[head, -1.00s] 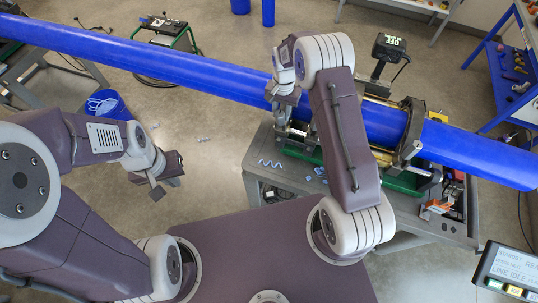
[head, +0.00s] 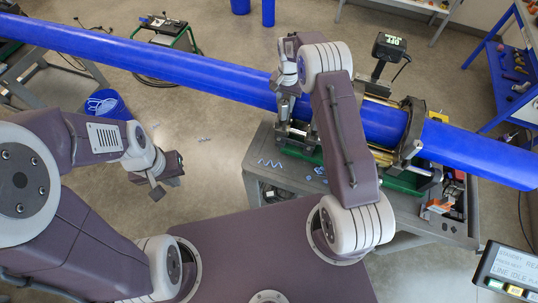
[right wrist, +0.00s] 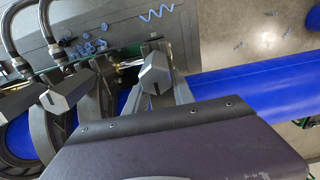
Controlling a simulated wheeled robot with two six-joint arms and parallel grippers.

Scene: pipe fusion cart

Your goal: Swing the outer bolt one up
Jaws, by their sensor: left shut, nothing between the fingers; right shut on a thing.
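My right gripper (head: 285,106) is at the blue pipe (head: 190,72), by the left end of the clamp frame (head: 411,132). The bolt's exact angle cannot be told. My left gripper (head: 157,188) is shut and empty above the floor at left, well away from the clamp.
The clamp stands on a grey cart (head: 440,228) with small blue shavings (head: 270,163) on its top. A display (head: 389,42) on a post rises behind the pipe. A control panel (head: 508,270) stands at lower right. Floor left of the cart is mostly clear.

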